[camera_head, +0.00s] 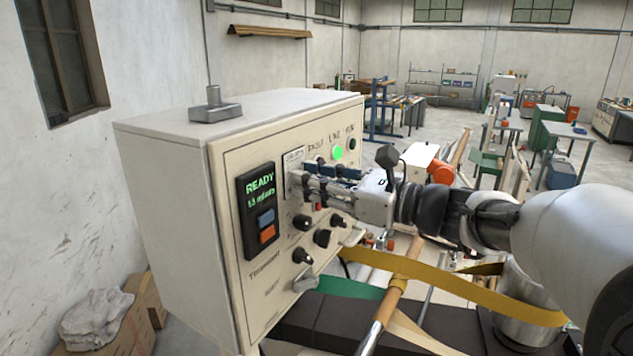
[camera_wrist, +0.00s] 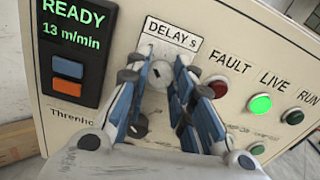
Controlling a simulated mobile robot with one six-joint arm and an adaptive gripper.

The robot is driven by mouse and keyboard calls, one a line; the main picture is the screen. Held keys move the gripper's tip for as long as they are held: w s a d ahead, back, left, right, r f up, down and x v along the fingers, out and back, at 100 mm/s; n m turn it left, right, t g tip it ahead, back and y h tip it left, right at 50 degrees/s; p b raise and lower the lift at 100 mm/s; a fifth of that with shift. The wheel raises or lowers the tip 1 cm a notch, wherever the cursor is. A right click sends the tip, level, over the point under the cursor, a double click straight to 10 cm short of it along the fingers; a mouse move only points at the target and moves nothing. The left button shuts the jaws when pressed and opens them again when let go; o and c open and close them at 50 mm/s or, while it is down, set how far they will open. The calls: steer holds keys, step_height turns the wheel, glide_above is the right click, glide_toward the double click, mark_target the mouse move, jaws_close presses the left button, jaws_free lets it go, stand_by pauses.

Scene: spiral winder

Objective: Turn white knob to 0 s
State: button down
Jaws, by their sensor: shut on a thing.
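The white knob (camera_wrist: 160,76) is on the cream front panel, just below the "DELAY s" label (camera_wrist: 171,40). A small dark mark shows on its face; the scale figures are too small to read. My gripper (camera_wrist: 163,84) has its blue-grey fingers on either side of the knob, shut on it. In the head view my gripper (camera_head: 306,182) reaches the panel from the right, and its fingers hide the knob. The control box (camera_head: 165,175) carries a display (camera_head: 259,210) reading "READY" and "13 m/min".
Black knobs (camera_head: 302,222) sit below my gripper. A green "LIVE" lamp (camera_wrist: 260,104) is lit, beside a dark red "FAULT" lamp (camera_wrist: 218,86). Yellow strap (camera_head: 450,282) and a wooden-coloured roller (camera_head: 398,283) lie under my arm. A grey block (camera_head: 216,112) stands on the box.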

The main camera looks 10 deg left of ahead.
steer(key=shift+f+n+b, duration=0.1)
steer(key=shift+n+b, duration=8.8)
steer(key=shift+b, duration=0.3)
steer(key=c, duration=1.4)
jaws_free()
steer(key=shift+o, duration=0.2)
steer(key=shift+s+d, duration=0.1)
